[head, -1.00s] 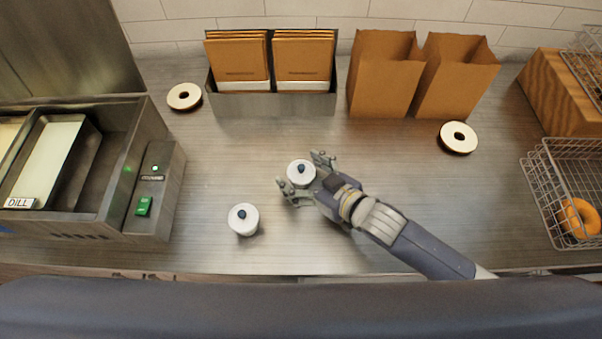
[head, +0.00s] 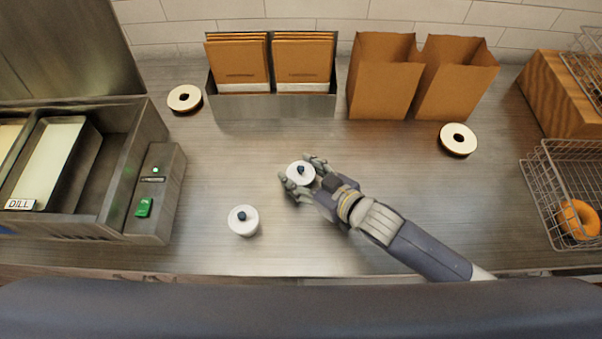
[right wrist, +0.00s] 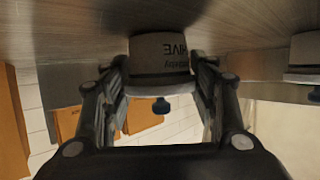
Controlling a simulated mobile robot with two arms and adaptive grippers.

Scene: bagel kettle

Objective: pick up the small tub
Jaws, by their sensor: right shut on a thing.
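A small white tub (head: 301,168) with a dark knob on its lid is upright near the middle of the steel counter. In the right wrist view the tub (right wrist: 160,50) appears upside down, with partly readable dark lettering, and its base looks to be at the counter. My right gripper (head: 299,174) is shut on it, one finger on each side. A second similar white tub (head: 243,222) stands to the left and nearer to me; part of it also shows in the right wrist view (right wrist: 305,50). My left gripper is not in view.
A steel bin unit (head: 160,190) labelled DILL stands at left. A holder (head: 275,104) of folded brown bags and two open paper bags (head: 383,80) stand at the back. A wire basket (head: 545,190) is at right.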

